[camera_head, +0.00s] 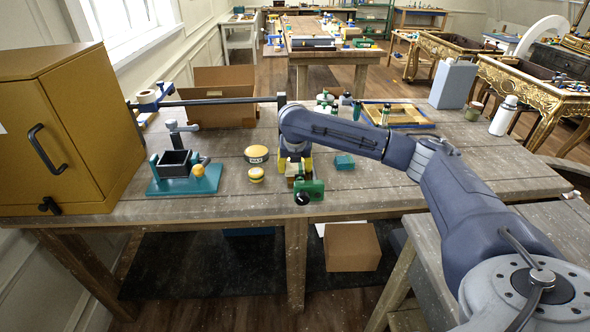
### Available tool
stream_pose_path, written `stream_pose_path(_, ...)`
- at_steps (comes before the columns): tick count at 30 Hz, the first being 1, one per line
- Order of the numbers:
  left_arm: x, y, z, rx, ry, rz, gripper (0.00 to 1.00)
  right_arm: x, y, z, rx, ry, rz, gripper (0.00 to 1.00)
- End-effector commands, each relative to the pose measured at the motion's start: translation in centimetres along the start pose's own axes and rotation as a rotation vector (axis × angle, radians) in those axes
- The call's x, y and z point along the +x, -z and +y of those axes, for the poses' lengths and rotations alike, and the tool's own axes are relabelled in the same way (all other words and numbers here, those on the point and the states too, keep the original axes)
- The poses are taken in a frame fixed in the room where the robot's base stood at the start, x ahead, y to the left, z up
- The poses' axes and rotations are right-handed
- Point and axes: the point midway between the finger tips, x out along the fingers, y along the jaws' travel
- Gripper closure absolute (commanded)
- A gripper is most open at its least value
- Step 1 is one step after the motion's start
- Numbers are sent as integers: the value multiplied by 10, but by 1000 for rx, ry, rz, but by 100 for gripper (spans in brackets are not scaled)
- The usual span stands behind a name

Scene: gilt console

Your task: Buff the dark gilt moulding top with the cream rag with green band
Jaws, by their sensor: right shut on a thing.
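My right arm reaches in from the lower right, and its gripper (299,170) points down over the front middle of the workbench. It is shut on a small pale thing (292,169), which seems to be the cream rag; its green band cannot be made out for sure. A green block with a black knob (312,187) is just in front of it. I cannot tell whether the rag touches a surface. The dark gilt moulding cannot be picked out surely; a gilt-coloured frame (425,121) lies flat at the back right of the bench, partly behind my arm. My left gripper is not in view.
A mustard cabinet (100,120) fills the left of the workbench (235,205). A teal fixture (185,187), yellow round tins (256,154), a teal block (344,162) and an open cardboard box (222,113) stand around. A grey-blue container (453,84) and white bottle (503,118) are at right.

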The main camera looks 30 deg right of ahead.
Motion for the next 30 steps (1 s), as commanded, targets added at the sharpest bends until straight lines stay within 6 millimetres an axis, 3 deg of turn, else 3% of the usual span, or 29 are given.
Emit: stream_pose_path(30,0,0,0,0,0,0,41,17,-45,-2,2,8,-4,65)
